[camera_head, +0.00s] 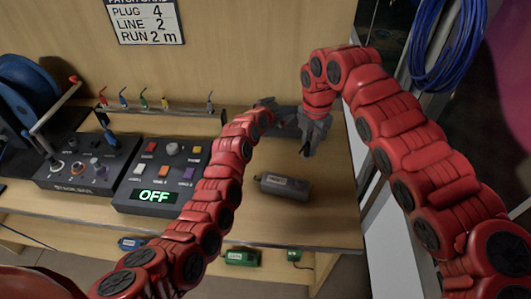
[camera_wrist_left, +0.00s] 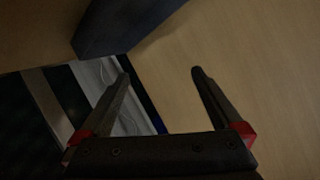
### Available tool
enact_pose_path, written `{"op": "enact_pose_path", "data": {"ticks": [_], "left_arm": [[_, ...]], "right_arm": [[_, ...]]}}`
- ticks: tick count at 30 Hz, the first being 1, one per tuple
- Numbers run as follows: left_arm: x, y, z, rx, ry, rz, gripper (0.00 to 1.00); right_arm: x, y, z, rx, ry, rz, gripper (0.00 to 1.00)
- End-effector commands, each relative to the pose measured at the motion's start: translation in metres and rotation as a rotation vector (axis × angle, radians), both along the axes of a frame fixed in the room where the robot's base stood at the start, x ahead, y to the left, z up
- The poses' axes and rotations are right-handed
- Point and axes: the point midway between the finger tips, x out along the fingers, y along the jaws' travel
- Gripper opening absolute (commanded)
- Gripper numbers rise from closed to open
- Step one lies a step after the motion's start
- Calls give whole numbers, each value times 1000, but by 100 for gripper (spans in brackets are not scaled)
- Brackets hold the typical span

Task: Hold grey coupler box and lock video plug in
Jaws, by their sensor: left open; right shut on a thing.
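The grey coupler box (camera_head: 284,187) lies on the bench with a pale label on top, apart from both grippers. My right gripper (camera_head: 306,152) points down above the bench behind the box. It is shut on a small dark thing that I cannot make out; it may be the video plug. My left gripper (camera_head: 272,104) is farther back, left of the right one, near the back panel. In the left wrist view its two fingers (camera_wrist_left: 159,78) are spread with nothing between them.
A dark block (camera_head: 286,117) stands at the back behind the grippers. Left are a control box with an OFF display (camera_head: 154,197), another panel (camera_head: 85,170), a rack of coloured plugs (camera_head: 160,110) and a blue reel (camera_head: 25,85). A green box (camera_head: 242,257) sits below the bench's front edge.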

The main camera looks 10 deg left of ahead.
Motion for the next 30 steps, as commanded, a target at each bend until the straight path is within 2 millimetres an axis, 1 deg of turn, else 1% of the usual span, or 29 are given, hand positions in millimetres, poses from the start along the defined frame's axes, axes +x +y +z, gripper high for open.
{"op": "enact_pose_path", "data": {"ticks": [1,2,3,5,7,10,12,15,16,19,21,23,26,30], "left_arm": [[-6,-12,5,70,56,-79,100],[-13,-19,5,116,96,-130,100],[-24,-27,3,181,150,-199,100],[-43,-34,2,282,230,-303,100],[-71,-36,-2,405,330,-421,100],[-112,-26,-5,570,468,-566,100],[-140,-13,-7,672,562,-651,100],[-171,6,-6,780,674,-739,100],[-179,11,-5,806,702,-759,100],[-197,22,-3,862,767,-805,100],[-204,27,-4,880,793,-821,100],[-206,29,-7,886,804,-827,100],[-207,30,-19,887,809,-830,100],[-207,29,-45,886,807,-829,100]], "right_arm": [[0,0,0,0,0,0,0],[0,0,0,0,0,0,0],[0,0,0,0,0,0,0],[0,0,0,0,0,0,0],[0,0,0,0,0,0,0],[0,0,0,0,0,0,0],[0,0,0,0,0,0,0],[0,0,0,0,0,0,0],[0,0,0,0,0,0,0],[0,0,0,0,0,0,0],[0,0,0,0,0,0,0],[0,0,0,0,0,0,0],[0,0,0,0,0,0,0],[0,0,0,0,0,0,0]]}}
